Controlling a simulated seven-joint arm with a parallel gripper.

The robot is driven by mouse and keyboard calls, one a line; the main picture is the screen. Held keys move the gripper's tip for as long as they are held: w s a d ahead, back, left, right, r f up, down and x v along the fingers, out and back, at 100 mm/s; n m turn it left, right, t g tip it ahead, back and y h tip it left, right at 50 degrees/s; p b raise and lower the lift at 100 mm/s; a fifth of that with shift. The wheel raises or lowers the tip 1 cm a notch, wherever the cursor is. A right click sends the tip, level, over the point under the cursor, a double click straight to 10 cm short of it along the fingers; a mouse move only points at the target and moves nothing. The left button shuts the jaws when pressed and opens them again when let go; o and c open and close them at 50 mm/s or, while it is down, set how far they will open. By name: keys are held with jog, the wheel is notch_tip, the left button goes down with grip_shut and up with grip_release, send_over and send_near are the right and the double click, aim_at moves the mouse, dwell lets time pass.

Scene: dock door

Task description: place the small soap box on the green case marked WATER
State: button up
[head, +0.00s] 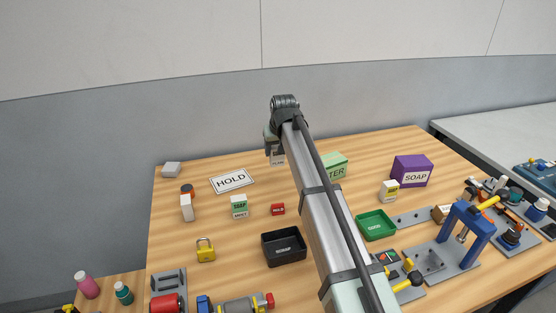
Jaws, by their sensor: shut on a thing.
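My gripper (274,148) is raised near the back middle of the table, shut on a small whitish box (278,159). The box has a dark band and small print too small to read surely. The green case (335,164) stands to its right, behind my arm; only the end of its word, "TER", shows. The gripper and held box are left of the case and apart from it. Another small soap box (239,206), white with a green label, stands at the left middle. A small box with a yellow label (389,191) stands right of my arm.
A purple SOAP case (411,171) stands at the back right. A HOLD card (232,181) lies at the left. A black SCRAP tray (284,247) and a green tray (376,225) flank my arm. A blue press (467,233) stands at the right front.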

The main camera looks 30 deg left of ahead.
jog(key=shift+w+d+r, duration=0.15)
jog(key=shift+w+r, duration=0.05)
jog(key=shift+r, duration=0.2)
jog(key=w+d+r+m, duration=0.2)
jog(key=w+d+r, duration=0.3)
jog(key=w+d, duration=0.4)
notch_tip(320, 180, up, 4)
jog(key=n, duration=0.2)
send_over(326, 160)
jog(key=shift+s+f, duration=0.15)
jog(key=shift+f, duration=4.95)
jog(key=shift+f, duration=0.1)
jog(key=o, duration=1.1)
